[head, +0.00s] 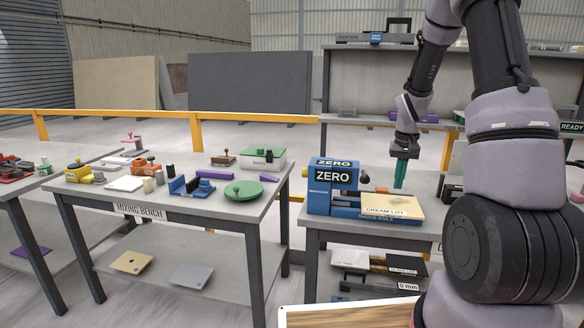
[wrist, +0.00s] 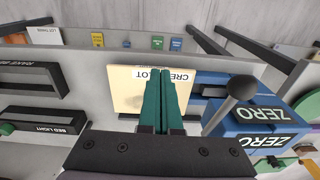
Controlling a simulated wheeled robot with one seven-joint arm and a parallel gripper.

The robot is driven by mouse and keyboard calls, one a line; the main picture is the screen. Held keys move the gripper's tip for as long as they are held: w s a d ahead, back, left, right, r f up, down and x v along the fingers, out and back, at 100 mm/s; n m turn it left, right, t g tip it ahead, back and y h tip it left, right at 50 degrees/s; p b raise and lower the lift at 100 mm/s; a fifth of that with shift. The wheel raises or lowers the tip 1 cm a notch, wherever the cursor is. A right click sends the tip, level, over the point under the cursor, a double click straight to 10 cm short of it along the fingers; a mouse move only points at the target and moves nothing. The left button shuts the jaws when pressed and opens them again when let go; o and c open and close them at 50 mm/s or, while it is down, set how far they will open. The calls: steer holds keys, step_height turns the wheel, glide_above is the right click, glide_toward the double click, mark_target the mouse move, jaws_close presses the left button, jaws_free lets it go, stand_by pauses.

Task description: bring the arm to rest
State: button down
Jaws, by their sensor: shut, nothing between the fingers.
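My gripper (head: 401,172) has teal fingers and hangs pointing down over the right-hand bench, just behind the cream board as seen in the head view. In the wrist view my gripper (wrist: 166,76) is shut and empty, its fingers in front of the cream board (wrist: 122,92). The board, lettered "CREAM LOT", lies on the blue ZERO machine (head: 333,187). I cannot tell whether the fingertips touch anything. My arm (head: 424,70) reaches up and over from the right side of the head view.
The ZERO machine's lever with a dark ball knob (wrist: 242,87) stands close to the right of my fingers. Black boxes (wrist: 42,119) sit at the left of the wrist view. The mixing bench (head: 140,212) with several small items stands left, across a gap. A yellow rail (head: 196,132) runs behind.

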steer(key=s+a+r+t, duration=0.2)
steer(key=s+a+r, duration=0.15)
steer(key=r, duration=0.55)
steer(key=s+a+r+t, duration=0.1)
steer(key=s+a+r, duration=0.3)
steer(key=r, duration=0.5)
steer(key=s+a+r+t+y, duration=0.1)
steer(key=s+r, duration=0.3)
steer(key=s, duration=0.4)
steer(key=s+a+r+t+y, duration=0.1)
steer(key=s+a+r, duration=0.3)
steer(key=s, duration=0.5)
steer(key=shift+a+r+m+t, duration=0.2)
steer(key=shift+r+m+t, duration=0.3)
steer(key=shift+t, duration=0.3)
steer(key=shift+s, duration=0.1)
